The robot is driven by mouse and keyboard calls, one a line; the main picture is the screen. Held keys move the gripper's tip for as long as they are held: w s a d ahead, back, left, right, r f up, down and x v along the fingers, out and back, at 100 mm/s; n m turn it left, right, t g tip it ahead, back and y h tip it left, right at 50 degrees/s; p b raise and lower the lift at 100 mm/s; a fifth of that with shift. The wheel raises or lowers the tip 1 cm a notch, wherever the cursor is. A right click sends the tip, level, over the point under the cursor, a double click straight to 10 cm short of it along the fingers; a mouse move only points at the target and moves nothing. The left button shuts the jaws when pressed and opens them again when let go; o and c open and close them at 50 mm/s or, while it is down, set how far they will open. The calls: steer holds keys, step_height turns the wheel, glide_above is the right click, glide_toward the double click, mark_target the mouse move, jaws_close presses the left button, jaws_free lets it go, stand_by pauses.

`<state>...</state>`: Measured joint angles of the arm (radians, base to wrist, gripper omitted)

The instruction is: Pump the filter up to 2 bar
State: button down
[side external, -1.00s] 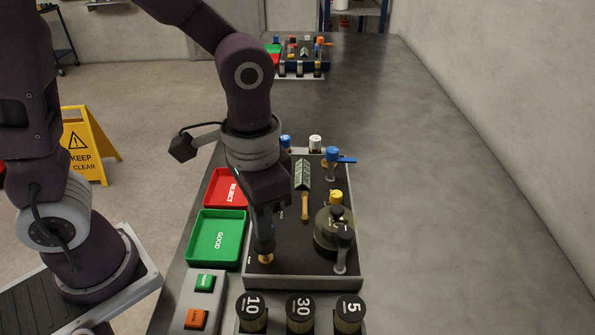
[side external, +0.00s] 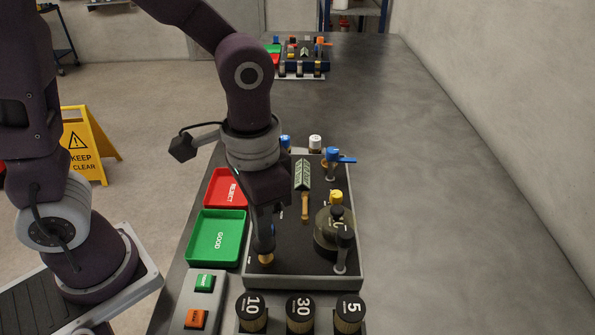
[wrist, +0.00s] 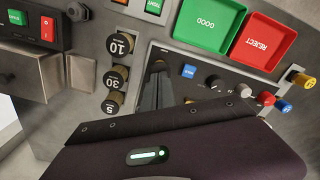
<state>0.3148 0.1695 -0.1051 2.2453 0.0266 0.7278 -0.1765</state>
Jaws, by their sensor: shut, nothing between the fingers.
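The dark panel box (side external: 290,268) lies on the bench with a brass-coloured fitting (side external: 266,260) near its front left. My gripper (side external: 266,250) is shut and empty, pointing down right at this fitting. Whether the tips touch it is hard to tell. In the wrist view my dark fingers (wrist: 155,86) cover part of the panel. A dark round housing (side external: 328,240) with a yellow knob (side external: 336,197) stands at the panel's right. A small tan handle (side external: 305,207) lies mid-panel below a green ridged block (side external: 302,174). I see no readable pressure gauge.
Black-topped cylinders marked 10 (side external: 251,308), 30 (side external: 300,307) and 5 (side external: 348,307) stand in front. A green GOOD tray (side external: 198,253) and red REJECT tray (side external: 211,196) lie left. A blue-handled valve (side external: 334,155) stands behind. The bench at right is clear.

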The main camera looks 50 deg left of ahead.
steer(key=shift+f, duration=0.1)
steer(key=shift+f, duration=0.1)
stand_by(1.7)
steer(key=shift+f, duration=0.1)
stand_by(1.8)
stand_by(1.8)
stand_by(0.3)
steer(key=shift+f, duration=1.55)
steer(key=shift+r, duration=1.65)
